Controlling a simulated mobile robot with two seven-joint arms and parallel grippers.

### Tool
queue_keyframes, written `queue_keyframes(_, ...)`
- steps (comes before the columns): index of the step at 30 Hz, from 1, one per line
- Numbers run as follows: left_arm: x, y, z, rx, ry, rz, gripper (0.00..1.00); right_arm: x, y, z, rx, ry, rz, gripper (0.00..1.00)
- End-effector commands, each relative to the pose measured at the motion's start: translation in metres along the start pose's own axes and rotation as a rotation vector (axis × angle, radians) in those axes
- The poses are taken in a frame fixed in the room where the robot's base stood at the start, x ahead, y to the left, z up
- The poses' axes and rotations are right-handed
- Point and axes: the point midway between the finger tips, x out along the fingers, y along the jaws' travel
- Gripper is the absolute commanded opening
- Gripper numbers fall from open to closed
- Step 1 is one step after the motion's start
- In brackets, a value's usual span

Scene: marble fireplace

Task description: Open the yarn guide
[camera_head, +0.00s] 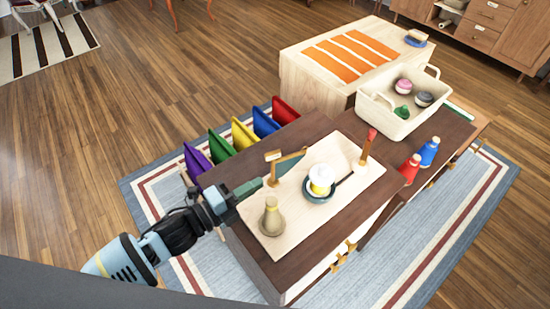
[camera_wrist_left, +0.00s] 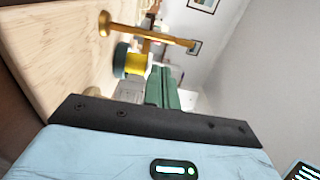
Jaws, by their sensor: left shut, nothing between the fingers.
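The yarn guide (camera_head: 289,160) is a thin wooden arm on a post at the back left edge of the pale board (camera_head: 262,224). In the left wrist view a golden bar with a knobbed end, apparently the guide (camera_wrist_left: 150,33), crosses above the fingers. My left gripper (camera_head: 259,184) reaches in from the left, low beside the guide's post. Its green fingers (camera_wrist_left: 162,80) are closed together with nothing between them. I cannot tell whether they touch the guide. My right gripper is out of view.
A tan vase-like bottle (camera_head: 271,218) stands at the board's front left, and a red-topped wooden post (camera_head: 367,147) at its back right.

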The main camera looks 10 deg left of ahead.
Motion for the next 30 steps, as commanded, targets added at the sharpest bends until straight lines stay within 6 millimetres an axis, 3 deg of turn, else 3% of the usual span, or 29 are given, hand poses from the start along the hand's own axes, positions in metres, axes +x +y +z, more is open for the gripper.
queue_keyframes(11,0.008,-0.001,-0.003,0.002,-0.001,-0.001,0.00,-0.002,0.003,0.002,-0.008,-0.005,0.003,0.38)
queue_keyframes(24,0.077,-0.002,-0.003,0.001,-0.001,-0.002,0.00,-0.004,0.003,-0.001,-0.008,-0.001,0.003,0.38)
queue_keyframes(30,0.096,0.000,-0.003,0.001,-0.001,0.000,0.00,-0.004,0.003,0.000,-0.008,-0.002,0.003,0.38)
